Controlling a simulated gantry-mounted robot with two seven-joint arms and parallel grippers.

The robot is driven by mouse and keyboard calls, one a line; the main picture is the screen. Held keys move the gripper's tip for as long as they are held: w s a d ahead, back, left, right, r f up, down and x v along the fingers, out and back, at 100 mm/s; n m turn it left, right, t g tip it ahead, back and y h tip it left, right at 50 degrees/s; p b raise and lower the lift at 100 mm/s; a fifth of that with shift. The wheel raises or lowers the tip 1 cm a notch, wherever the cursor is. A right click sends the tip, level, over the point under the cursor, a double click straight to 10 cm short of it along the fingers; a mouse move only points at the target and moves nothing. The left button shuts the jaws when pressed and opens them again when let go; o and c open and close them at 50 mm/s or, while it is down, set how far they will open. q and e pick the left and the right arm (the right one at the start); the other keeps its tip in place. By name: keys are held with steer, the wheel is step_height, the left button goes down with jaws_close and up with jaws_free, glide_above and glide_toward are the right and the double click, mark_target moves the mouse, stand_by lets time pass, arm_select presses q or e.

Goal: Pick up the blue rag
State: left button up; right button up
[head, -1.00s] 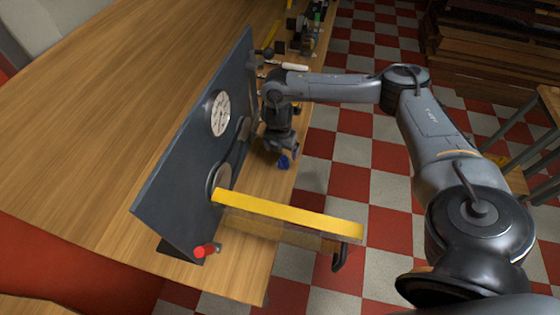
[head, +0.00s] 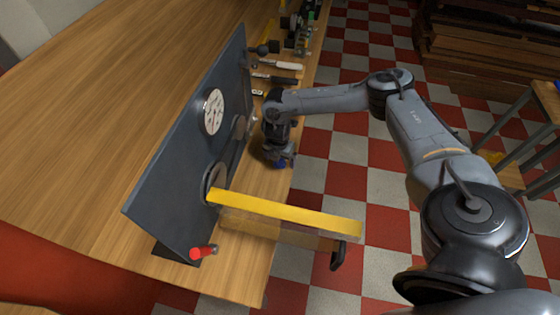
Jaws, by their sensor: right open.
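The blue rag (head: 280,165) is a small dark blue bit low on the wooden bench, near its right edge. Most of it is hidden by my right gripper (head: 282,162). The right gripper points down over the rag, its fingers at or around it. Whether they touch it cannot be told. The right gripper is open. My left gripper is not in view.
A dark upright panel (head: 190,145) with round dials stands left of my right gripper. A yellow bar (head: 285,212) juts out from it over the bench edge. A red-ended cylinder (head: 203,251) lies in front. Tools (head: 278,79) lie behind.

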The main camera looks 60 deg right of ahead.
steer(key=c, duration=1.1)
steer(key=shift+r, duration=0.2)
step_height(320, 180, up, 4)
steer(key=shift+f+p, duration=0.1)
steer(key=shift+p, duration=0.3)
steer(key=s+d+r, duration=0.2)
steer(key=s, duration=0.1)
steer(key=s+d+r, duration=0.2)
steer(key=s, duration=0.1)
steer(key=s+d+r, duration=0.2)
steer(key=s, duration=0.1)
steer(key=shift+s+d+r, duration=0.3)
steer(key=shift+r, duration=0.1)
steer(key=shift+c, duration=0.2)
steer(key=o, duration=0.4)
steer(key=shift+c, duration=1.4)
